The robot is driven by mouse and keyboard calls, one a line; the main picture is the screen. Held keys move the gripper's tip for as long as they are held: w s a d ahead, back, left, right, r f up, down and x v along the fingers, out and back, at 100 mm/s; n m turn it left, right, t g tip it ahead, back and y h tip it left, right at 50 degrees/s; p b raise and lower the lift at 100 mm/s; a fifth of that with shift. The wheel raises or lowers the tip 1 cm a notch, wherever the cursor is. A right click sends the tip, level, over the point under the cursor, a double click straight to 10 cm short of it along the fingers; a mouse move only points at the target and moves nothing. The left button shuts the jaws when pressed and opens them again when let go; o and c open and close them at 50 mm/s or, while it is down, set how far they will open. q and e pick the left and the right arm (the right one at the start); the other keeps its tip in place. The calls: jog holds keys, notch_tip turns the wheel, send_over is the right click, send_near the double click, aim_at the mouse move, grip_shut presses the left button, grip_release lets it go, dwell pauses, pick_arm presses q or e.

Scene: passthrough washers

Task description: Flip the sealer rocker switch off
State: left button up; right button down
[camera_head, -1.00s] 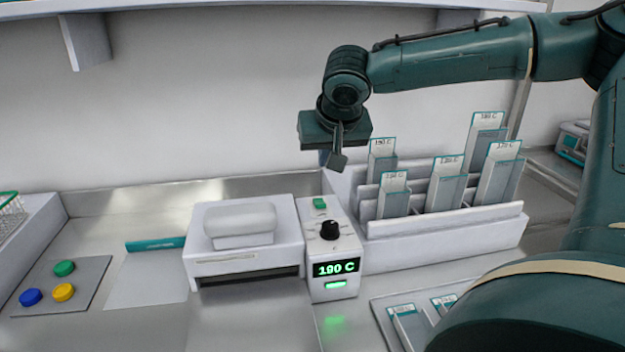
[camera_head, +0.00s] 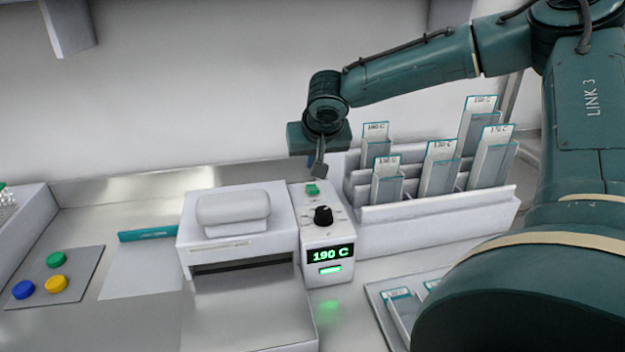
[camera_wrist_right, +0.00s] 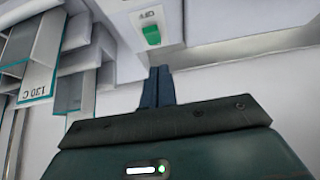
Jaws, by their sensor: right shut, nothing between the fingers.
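The sealer (camera_head: 238,228) is a white box with a control unit on its right side. The green rocker switch (camera_head: 313,190) is on top of that unit, behind a black knob (camera_head: 323,215). The display (camera_head: 330,254) reads 190 C in green, with a lit green bar below it. My right gripper (camera_head: 319,171) is shut and empty, pointing down just above and behind the switch. In the right wrist view the switch (camera_wrist_right: 152,35) lies just beyond the shut fingertips (camera_wrist_right: 160,72), apart from them by a small gap. My left gripper is not in view.
A white rack (camera_head: 435,214) with several labelled card pouches stands right of the control unit, close to my right gripper. A tray (camera_head: 375,290) with more pouches is at the front right. A pad with coloured buttons (camera_head: 55,283) lies at the left.

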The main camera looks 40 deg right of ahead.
send_over(311, 188)
jog(key=s+a, duration=0.1)
jog(key=s, duration=0.1)
notch_tip(311, 188, down, 4)
jog(key=shift+w+a+f, duration=0.1)
jog(key=shift+a+f, duration=0.05)
jog(key=shift+f, duration=0.75)
jog(key=shift+f, duration=0.1)
